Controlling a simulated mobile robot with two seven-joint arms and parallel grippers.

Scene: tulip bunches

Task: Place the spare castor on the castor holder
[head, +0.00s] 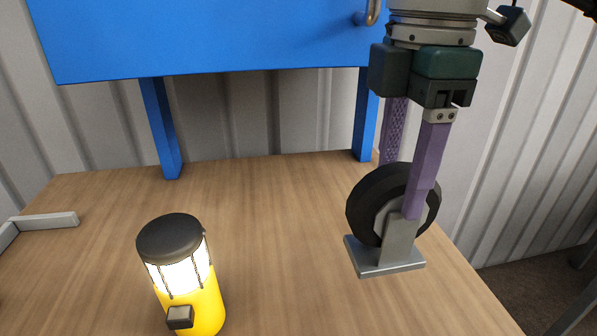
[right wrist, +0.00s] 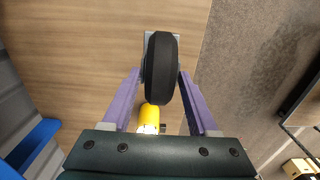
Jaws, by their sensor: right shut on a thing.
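The spare castor has a black wheel (head: 370,198) in a grey fork above a flat grey plate (head: 385,264). It is upright with the plate at the bottom. My right gripper (head: 402,198) is shut on it, with one purple finger on each side. In the right wrist view the wheel (right wrist: 162,68) sits between the fingertips (right wrist: 162,75). I cannot tell whether the plate touches the table. I cannot make out the castor holder for certain; a low grey angled rail (head: 48,220) lies at the left. My left gripper is not in view.
A lit yellow lantern with a black cap (head: 170,234) stands on the wooden table (head: 270,215), left of the castor. A blue cabinet (head: 200,35) on blue legs stands at the back. The table's right edge is close to the castor. The table's middle is clear.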

